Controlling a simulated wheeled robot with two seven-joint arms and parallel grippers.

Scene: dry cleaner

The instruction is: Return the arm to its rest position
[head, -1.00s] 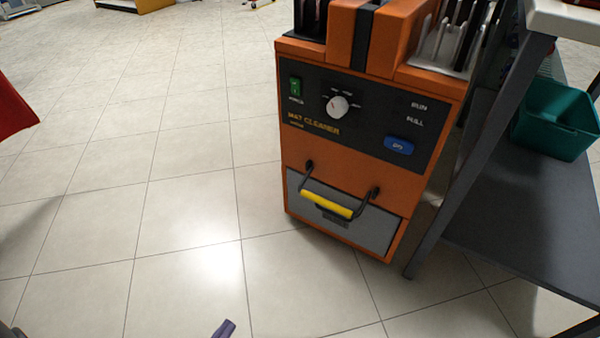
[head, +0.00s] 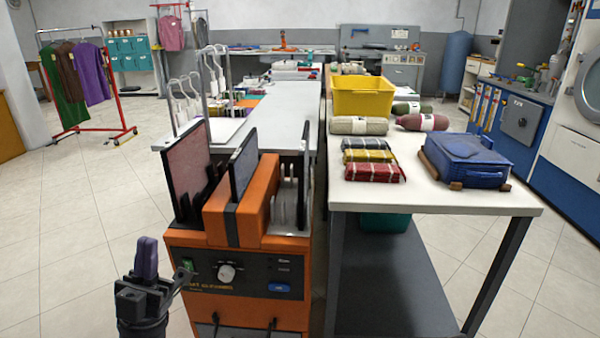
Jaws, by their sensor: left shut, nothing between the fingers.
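My left gripper (head: 147,255) is at the lower left of the head view, pointing up, with its purple fingers together and nothing between them. It is in front of and left of the orange mat cleaner (head: 235,255). It looks apart from the machine, though its dark side part overlaps the machine's left edge in the picture. My right gripper is out of view.
A white-topped table (head: 440,200) stands right of the machine, holding a yellow bin (head: 362,97), folded cloths (head: 373,170) and a blue case (head: 467,160). A red garment rack (head: 90,130) stands at the far left. Tiled floor is clear at left.

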